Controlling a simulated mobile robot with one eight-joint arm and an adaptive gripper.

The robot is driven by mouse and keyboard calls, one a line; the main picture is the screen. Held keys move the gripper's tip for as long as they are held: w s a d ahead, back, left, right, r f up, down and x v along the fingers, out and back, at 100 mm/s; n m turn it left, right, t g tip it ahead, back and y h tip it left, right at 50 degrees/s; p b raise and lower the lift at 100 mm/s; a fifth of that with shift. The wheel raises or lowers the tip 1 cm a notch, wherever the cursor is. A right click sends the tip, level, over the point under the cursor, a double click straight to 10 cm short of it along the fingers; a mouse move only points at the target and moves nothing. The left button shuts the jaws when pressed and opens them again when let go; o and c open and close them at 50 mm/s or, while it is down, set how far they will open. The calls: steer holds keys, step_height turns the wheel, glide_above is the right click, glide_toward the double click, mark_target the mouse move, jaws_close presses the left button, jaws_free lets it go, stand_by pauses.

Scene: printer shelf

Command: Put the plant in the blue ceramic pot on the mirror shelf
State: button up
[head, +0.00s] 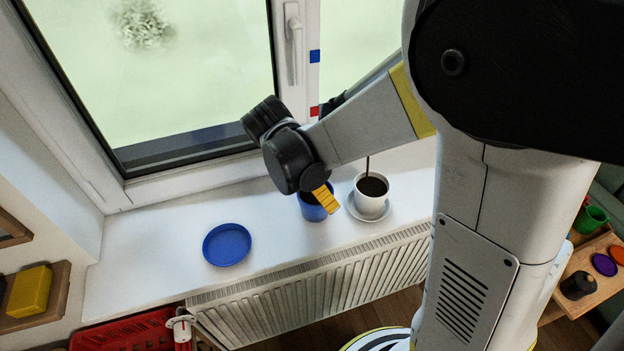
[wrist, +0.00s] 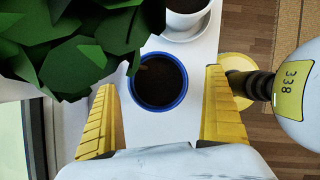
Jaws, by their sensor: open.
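A blue pot (head: 313,211) with dark soil stands on the white windowsill (head: 150,262). In the wrist view the blue pot (wrist: 160,82) lies between the fingers of my gripper (wrist: 160,84), with a gap on each side. My gripper (head: 327,197) is open and empty; in the head view its yellow finger overlaps the pot. Green foliage (wrist: 65,50) fills the upper left of the wrist view and partly covers the pot's edge; I cannot tell which pot it grows from. No mirror shelf is recognisable.
A white pot (head: 369,203) with a thin stem stands on a saucer close right of the blue pot. An empty blue saucer (head: 227,245) lies to the left. The window (head: 150,80) is behind; a radiator (head: 320,290) is below. A wooden shelf (head: 58,290) holds a yellow block.

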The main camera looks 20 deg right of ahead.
steer(key=x, duration=0.1)
steer(key=b+x, duration=0.1)
steer(key=x, duration=0.2)
steer(key=shift+w+d+f, duration=0.1)
steer(key=shift+w+d, duration=0.05)
steer(key=shift+w, duration=0.15)
steer(key=c, duration=1.5)
steer(key=shift+o, duration=0.2)
